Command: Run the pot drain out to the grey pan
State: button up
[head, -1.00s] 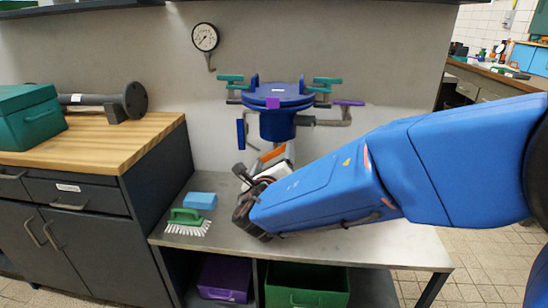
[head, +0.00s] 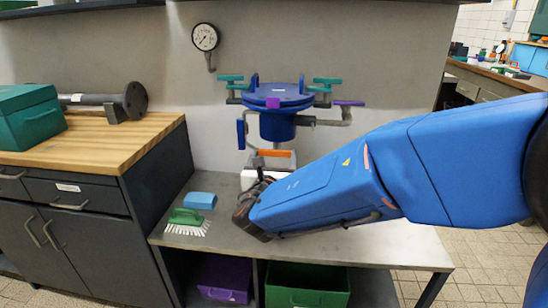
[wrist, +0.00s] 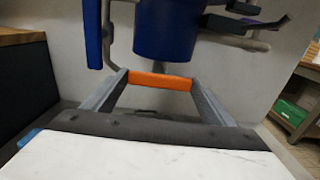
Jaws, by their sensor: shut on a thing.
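The pot is a blue lidded vessel (head: 279,110) in front of the back wall, with coloured handles around it; its underside (wrist: 167,28) fills the top of the wrist view. My gripper (wrist: 160,84) is shut on an orange handle (wrist: 159,81), which lies level between its two grey fingers, just below the pot. The orange handle also shows in the head view (head: 273,153). A grey bent pipe (wrist: 109,45) comes down left of the pot, beside a blue handle (wrist: 92,32). I cannot make out the grey pan or the drain's outlet.
Teal handles (head: 327,81) and a purple one (head: 349,103) stick out around the pot. A green brush (head: 186,217) and a blue sponge (head: 200,201) lie at the bench's left. A gauge (head: 205,37) hangs on the wall. The bench's front right is bare.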

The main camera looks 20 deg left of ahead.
dwell(0.5)
jog(key=o, duration=1)
jog(key=shift+o, duration=0.2)
jog(key=shift+s, duration=0.15)
jog(key=v, duration=1.7)
jog(key=shift+s, duration=0.1)
